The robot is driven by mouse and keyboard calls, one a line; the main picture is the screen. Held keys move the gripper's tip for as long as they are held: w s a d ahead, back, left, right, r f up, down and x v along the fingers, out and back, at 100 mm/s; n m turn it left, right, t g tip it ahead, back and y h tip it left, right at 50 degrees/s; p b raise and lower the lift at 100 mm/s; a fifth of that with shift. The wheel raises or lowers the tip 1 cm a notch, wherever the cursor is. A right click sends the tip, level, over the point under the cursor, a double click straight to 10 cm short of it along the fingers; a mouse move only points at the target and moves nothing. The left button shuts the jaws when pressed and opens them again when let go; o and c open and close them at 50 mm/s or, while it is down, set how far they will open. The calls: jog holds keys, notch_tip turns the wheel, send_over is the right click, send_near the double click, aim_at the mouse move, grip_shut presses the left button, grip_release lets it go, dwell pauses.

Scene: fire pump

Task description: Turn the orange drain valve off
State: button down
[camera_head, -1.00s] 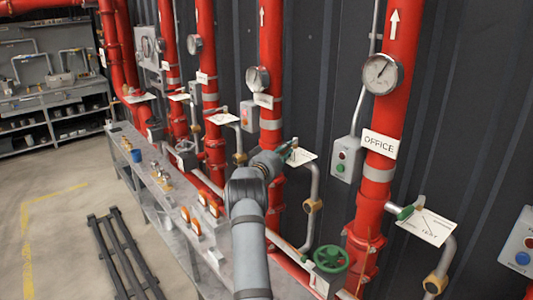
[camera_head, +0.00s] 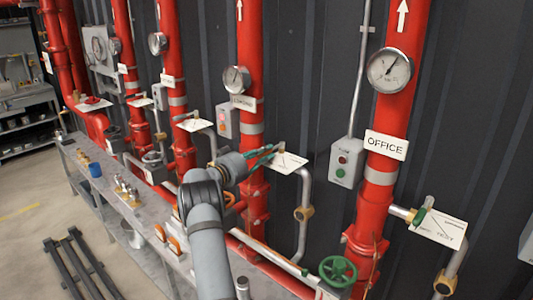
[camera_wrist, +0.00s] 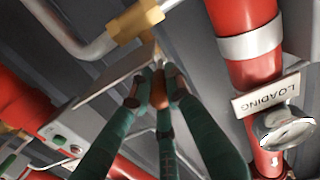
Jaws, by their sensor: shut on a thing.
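My gripper (camera_wrist: 157,85) has its dark green fingers closed on a small orange-brown piece, which looks like the handle of the orange drain valve (camera_wrist: 159,92). A white tag (camera_wrist: 113,80) hangs right beside the fingertips, and the valve's body is mostly hidden behind the fingers. In the head view my gripper (camera_head: 264,155) reaches the valve spot on the pipe labelled LOADING, touching or just beside the white tag (camera_head: 290,163). The handle itself cannot be made out there.
A grey drain pipe with a brass fitting (camera_head: 304,214) drops right of the gripper. The red OFFICE pipe (camera_head: 385,205) with its gauge, a switch box (camera_head: 346,162) and a green handwheel (camera_head: 338,270) stand further right. A long grey bench (camera_head: 112,190) holds small parts at left.

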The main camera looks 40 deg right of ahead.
jog(key=shift+w+r, duration=0.1)
jog(key=shift+r, duration=0.1)
jog(key=c, duration=1.6)
grip_release()
jog(key=shift+f, duration=0.15)
jog(key=shift+c, duration=0.2)
jog(key=s+a, duration=0.1)
jog(key=a, duration=1.1)
jog(key=shift+s+d, duration=0.1)
jog(key=shift+d, duration=0.05)
